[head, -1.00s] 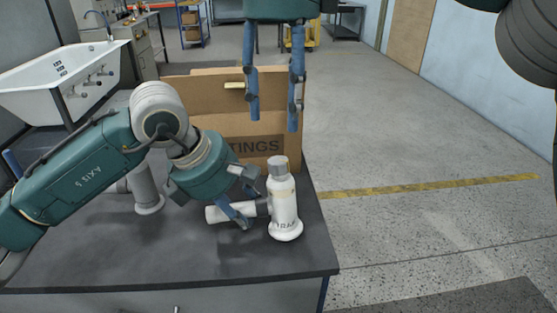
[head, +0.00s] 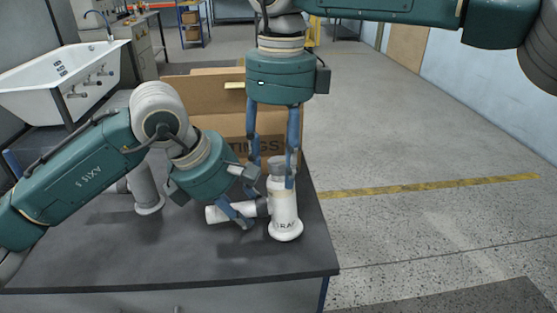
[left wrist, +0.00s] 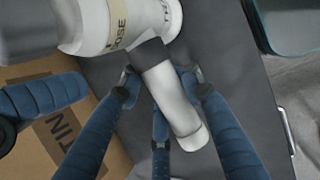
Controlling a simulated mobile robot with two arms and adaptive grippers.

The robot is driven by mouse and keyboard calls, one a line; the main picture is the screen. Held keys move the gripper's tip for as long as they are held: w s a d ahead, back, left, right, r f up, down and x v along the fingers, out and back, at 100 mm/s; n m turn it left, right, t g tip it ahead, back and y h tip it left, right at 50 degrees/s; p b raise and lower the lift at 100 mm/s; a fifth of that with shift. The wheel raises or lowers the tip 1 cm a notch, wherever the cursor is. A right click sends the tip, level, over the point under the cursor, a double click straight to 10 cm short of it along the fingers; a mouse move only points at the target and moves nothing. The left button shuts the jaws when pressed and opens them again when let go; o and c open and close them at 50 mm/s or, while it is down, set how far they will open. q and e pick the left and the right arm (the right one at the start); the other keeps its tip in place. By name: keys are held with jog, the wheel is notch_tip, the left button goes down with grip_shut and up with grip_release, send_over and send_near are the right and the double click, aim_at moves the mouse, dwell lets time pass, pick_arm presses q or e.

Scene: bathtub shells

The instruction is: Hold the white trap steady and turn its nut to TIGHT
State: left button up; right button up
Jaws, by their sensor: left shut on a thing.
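The white trap (head: 284,208) stands upright on the dark table near its right edge, with a side pipe (head: 218,213) pointing left. Its grey nut (head: 277,166) is on top. My left gripper (head: 243,207) is shut on the side pipe, which also shows between its blue fingers in the left wrist view (left wrist: 175,100). My right gripper (head: 271,178) points down over the trap, its two fingers apart on either side of the nut. In the left wrist view a beige band (left wrist: 117,22) by the nut shows letters ending in "OSE". The rest of the word is hidden.
A cardboard box (head: 205,95) with partly hidden lettering stands behind the trap. A grey fitting (head: 147,190) stands on the table (head: 150,255) behind my left arm. A white bathtub (head: 60,75) is at the back left. The floor to the right is clear.

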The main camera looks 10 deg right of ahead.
pick_arm(q)
grip_shut()
pick_arm(e)
jog(key=c, duration=0.9)
jog(key=shift+a, duration=0.1)
jog(key=shift+s+a+n, duration=0.1)
jog(key=shift+n, duration=0.9)
pick_arm(q)
jog(key=shift+w+d, duration=0.1)
pick_arm(e)
jog(key=shift+n, duration=1.2)
pick_arm(q)
jog(key=shift+r, duration=0.1)
pick_arm(e)
jog(key=o, duration=1.1)
